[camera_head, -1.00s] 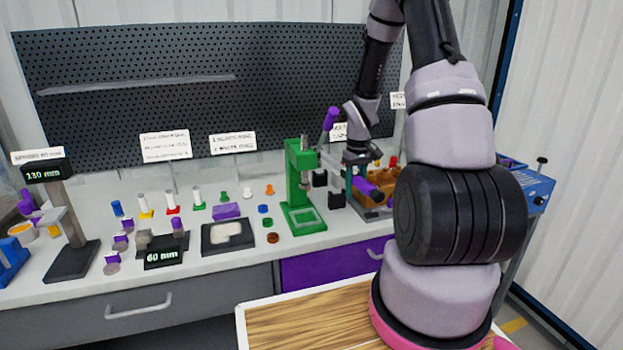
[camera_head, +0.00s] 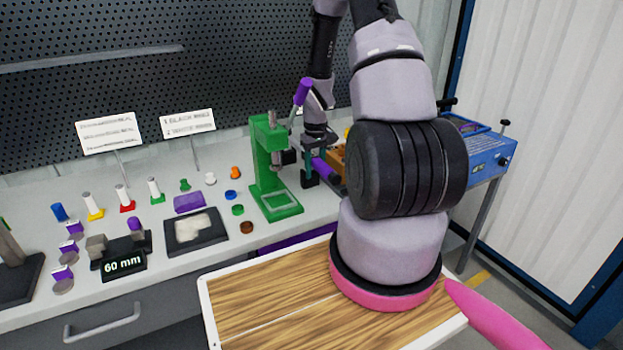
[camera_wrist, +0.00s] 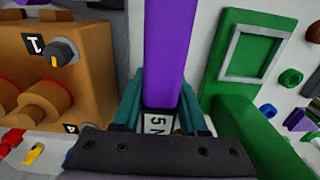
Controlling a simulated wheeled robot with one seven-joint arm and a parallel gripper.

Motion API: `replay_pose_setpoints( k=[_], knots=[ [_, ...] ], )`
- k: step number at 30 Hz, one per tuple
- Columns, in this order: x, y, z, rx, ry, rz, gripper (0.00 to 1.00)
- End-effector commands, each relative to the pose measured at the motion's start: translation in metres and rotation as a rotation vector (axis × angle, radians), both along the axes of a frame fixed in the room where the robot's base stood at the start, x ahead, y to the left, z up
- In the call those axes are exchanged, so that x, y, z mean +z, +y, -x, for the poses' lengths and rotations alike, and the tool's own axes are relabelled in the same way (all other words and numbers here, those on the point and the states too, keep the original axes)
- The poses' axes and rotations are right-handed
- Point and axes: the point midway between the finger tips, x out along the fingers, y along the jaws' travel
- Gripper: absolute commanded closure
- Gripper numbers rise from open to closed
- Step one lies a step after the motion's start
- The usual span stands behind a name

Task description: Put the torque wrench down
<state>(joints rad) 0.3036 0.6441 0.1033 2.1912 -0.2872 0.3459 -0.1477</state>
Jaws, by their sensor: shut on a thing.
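The torque wrench (camera_head: 324,168) has a purple handle, which points toward the viewer in the head view. The handle fills the top middle of the wrist view (camera_wrist: 163,45), and a white label marked "5 N" shows at its near end. My gripper (camera_wrist: 160,112) is shut on the wrench, with teal fingers on both sides of it. In the head view my gripper (camera_head: 314,160) is low over the bench, just right of the green press. The far end of the wrench is out of the wrist view, and I cannot tell whether the wrench touches the bench.
An orange-brown pump block (camera_wrist: 70,75) is close on the other side. Small coloured parts and a black tray (camera_head: 196,243) lie further left. A blue unit (camera_head: 485,155) stands at right.

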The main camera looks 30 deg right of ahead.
Motion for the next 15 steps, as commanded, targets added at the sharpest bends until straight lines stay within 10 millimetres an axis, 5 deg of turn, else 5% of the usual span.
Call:
replay_pose_setpoints(
  k=[9,15],
  knots=[
    [-0.038,0.0,0.0,0.001,0.002,0.0,1.0],
    [-0.042,0.0,-0.001,0.001,-0.003,0.001,1.0]
  ],
)
